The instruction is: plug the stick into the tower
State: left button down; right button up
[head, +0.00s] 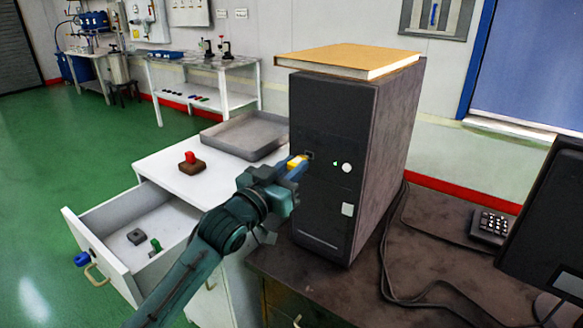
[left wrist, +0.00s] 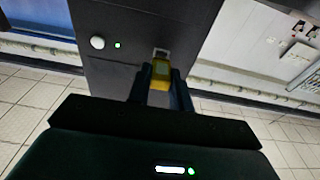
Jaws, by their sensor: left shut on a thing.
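The tower (head: 330,205) is a tall black computer case on the dark desk, with a round white button and a small dark port (head: 309,155) on its front. My left gripper (head: 292,170) is shut on the yellow stick (head: 296,161) and holds it close to the port. In the left wrist view the stick (left wrist: 161,72) sits between the fingers, with its metal end at the tower front (left wrist: 118,50). I cannot tell whether that end is inside the port. My right gripper is not in view.
A book (head: 350,60) lies on the tower. To the left, a white cabinet (head: 165,160) bears a grey tray (head: 240,137) and a red-and-brown object (head: 190,162). Its drawer (head: 100,255) is open with small items inside.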

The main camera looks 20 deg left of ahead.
pick_arm(q)
jog(key=shift+p, duration=0.3)
jog(key=shift+x, duration=0.95)
dwell(0.8)
jog(key=shift+f, duration=0.1)
jog(key=c, duration=1.2)
grip_release()
